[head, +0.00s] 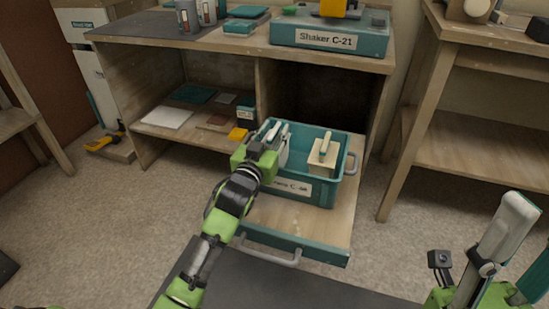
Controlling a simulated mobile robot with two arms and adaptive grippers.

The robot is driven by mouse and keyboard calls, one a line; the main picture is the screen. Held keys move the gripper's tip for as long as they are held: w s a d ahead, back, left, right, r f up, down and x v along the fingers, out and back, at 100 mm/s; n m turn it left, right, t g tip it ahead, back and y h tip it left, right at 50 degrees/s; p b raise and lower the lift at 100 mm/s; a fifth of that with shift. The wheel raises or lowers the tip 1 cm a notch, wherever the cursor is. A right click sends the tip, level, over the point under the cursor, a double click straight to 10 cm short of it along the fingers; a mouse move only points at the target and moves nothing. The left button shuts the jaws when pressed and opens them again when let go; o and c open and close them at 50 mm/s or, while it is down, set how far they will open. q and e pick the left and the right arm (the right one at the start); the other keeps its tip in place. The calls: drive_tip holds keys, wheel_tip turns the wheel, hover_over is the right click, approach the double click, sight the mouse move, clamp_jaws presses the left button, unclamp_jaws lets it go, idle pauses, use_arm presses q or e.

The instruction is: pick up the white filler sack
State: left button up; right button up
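My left gripper (273,132) reaches over the left end of a teal crate (322,195) with a white label. The crate stands on a pulled-out drawer board. A pale whitish piece (284,154) shows just right of the gripper, inside the crate; it may be the white filler sack, but it is mostly hidden by the gripper. I cannot tell whether the fingers touch it, or whether they are open or shut. My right gripper (510,245) is at the bottom right, over the floor, far from the crate; its finger state is unclear.
A teal "Shaker C-21" case (330,37) stands on the bench top. Open floor lies left.

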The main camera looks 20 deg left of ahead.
use_arm(q)
clamp_jaws()
drive_tip(key=shift+r, duration=0.15)
drive_tip(key=shift+r, duration=0.1)
